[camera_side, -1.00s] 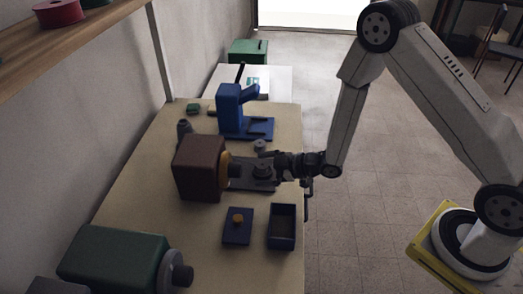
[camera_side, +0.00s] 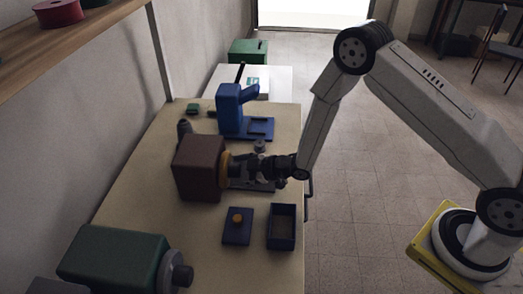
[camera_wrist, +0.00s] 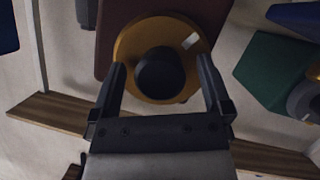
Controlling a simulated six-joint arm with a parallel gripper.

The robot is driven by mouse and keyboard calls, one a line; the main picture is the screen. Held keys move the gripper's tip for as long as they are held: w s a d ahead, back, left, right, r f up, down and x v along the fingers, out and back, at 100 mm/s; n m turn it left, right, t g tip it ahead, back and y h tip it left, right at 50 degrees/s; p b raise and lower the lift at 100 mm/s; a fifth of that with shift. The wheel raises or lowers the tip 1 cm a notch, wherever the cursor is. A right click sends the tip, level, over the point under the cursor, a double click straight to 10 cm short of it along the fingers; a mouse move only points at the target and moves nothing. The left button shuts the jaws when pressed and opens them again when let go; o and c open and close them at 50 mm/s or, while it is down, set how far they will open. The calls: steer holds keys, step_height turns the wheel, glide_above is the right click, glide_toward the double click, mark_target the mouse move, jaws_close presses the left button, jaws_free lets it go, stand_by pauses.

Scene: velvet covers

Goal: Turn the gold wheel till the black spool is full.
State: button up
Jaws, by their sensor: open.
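The gold wheel (camera_side: 226,172) is on the right face of a brown box (camera_side: 198,168). In the wrist view the wheel (camera_wrist: 133,44) faces me, with a black round hub (camera_wrist: 160,72) at its middle and a pale mark (camera_wrist: 192,41) near its upper right rim. My gripper (camera_side: 237,165) is at the wheel's face. In the wrist view my gripper (camera_wrist: 161,66) is open, one finger on each side of the hub, with gaps showing. I cannot make out a black spool for certain; my gripper covers part of the dark plate (camera_side: 262,185) beside the wheel.
A blue press (camera_side: 230,112) stands behind the box. A blue lid with an orange knob (camera_side: 238,232) and an open dark blue tray (camera_side: 282,244) lie in front. A green box with a grey wheel (camera_side: 115,258) stands at the near left. Bare tabletop shows around the lid.

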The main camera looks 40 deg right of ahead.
steer(key=shift+w+a, duration=0.1)
steer(key=shift+w, duration=0.05)
steer(key=c, duration=1.3)
steer(key=shift+m, duration=0.4)
steer(key=m+g+y, duration=0.1)
steer(key=m, duration=0.1)
steer(key=shift+m+g+y, duration=0.3)
steer(key=shift+g, duration=0.1)
steer(key=m+g+y, duration=0.1)
steer(key=m, duration=0.2)
steer(key=shift+y, duration=0.3)
steer(key=m+g+y, duration=0.1)
steer(key=m+y, duration=0.1)
steer(key=m, duration=0.1)
steer(key=shift+m, duration=0.4)
steer(key=m+y, duration=0.2)
steer(key=m, duration=0.2)
steer(key=shift+g, duration=0.4)
